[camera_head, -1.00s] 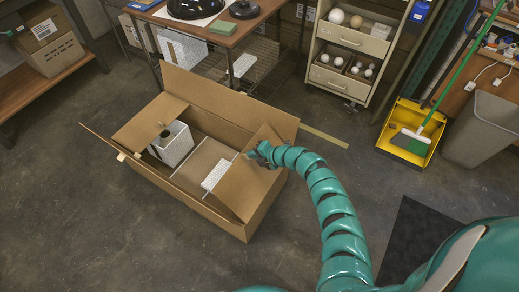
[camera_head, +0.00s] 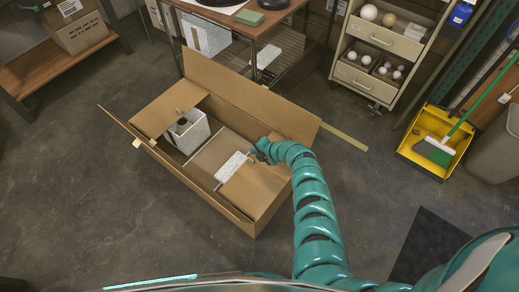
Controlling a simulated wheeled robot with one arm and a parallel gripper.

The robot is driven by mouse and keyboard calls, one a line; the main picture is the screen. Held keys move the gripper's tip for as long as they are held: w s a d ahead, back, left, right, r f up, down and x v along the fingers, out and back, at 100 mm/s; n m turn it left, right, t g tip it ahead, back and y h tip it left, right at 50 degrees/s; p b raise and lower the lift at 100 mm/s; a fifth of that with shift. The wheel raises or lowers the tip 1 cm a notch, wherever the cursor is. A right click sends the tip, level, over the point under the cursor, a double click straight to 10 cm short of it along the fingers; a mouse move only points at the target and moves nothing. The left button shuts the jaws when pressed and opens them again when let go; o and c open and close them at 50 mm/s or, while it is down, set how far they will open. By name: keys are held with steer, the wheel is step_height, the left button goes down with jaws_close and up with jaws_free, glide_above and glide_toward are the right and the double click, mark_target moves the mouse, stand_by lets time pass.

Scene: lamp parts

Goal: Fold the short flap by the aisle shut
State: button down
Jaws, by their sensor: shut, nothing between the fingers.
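A large open cardboard box (camera_head: 185,170) sits on the floor. Its right short flap (camera_head: 255,187), the one by my gripper, is folded inward and looks close to flat over that end. I take it for the aisle flap. My gripper (camera_head: 260,154) is shut and empty at this flap's back inner edge and seems to touch it; the exact contact is hidden. The left short flap (camera_head: 168,110) is also folded inward. The far long flap (camera_head: 245,98) stands up, and the near long flap (camera_head: 124,121) leans outward.
Inside the box are a white patterned container (camera_head: 190,135), a cardboard divider (camera_head: 203,155) and a white patterned piece (camera_head: 232,165). Behind stand a wooden table (camera_head: 235,30) and a drawer cart (camera_head: 375,50). A yellow dustpan (camera_head: 425,150) is at right. Floor left of the box is clear.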

steer(key=shift+w+a+f+b, duration=0.3)
steer(key=shift+a+f+b, duration=0.15)
steer(key=shift+f+b, duration=0.55)
steer(key=shift+w+a+f+b, duration=0.3)
steer(key=shift+a+f+b, duration=0.15)
steer(key=shift+f+b, duration=0.55)
steer(key=shift+w+a+f+b, duration=0.3)
steer(key=shift+a+f+b, duration=0.15)
steer(key=shift+f+b, duration=0.55)
steer(key=shift+f, duration=0.1)
steer(key=shift+p, duration=0.3)
steer(key=shift+d+r+p, duration=0.1)
steer(key=shift+r+p, duration=0.5)
steer(key=shift+p, duration=0.05)
step_height(320, 180, up, 13)
steer(key=p, duration=1)
steer(key=shift+f, duration=0.1)
